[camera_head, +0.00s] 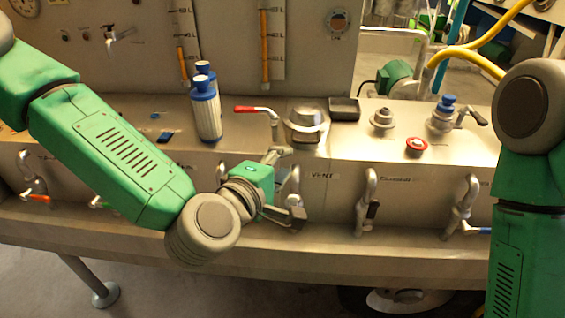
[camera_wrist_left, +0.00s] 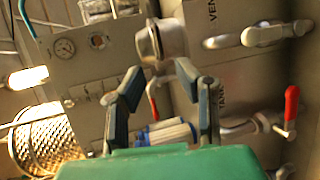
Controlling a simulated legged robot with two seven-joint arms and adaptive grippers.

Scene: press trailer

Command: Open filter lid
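The filter lid, which looks to be the round steel cap (camera_head: 307,117), sits on top of the metal bench near its middle. In the left wrist view a round steel part, likely the same lid (camera_wrist_left: 165,42), shows beyond the fingertips. My left gripper (camera_head: 287,188) is in front of the bench's front face, below and slightly left of the lid. Its fingers are spread apart with nothing between them, as the left wrist view also shows (camera_wrist_left: 158,78). My right arm is at the right edge of the head view; its gripper is out of frame.
A red-handled lever (camera_head: 256,110) lies left of the lid. Two white-and-blue filter cartridges (camera_head: 207,108) stand farther left. A black box (camera_head: 344,109) is right beside the lid. Taps (camera_head: 368,200) line the front face. A red button (camera_head: 416,147) is at right.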

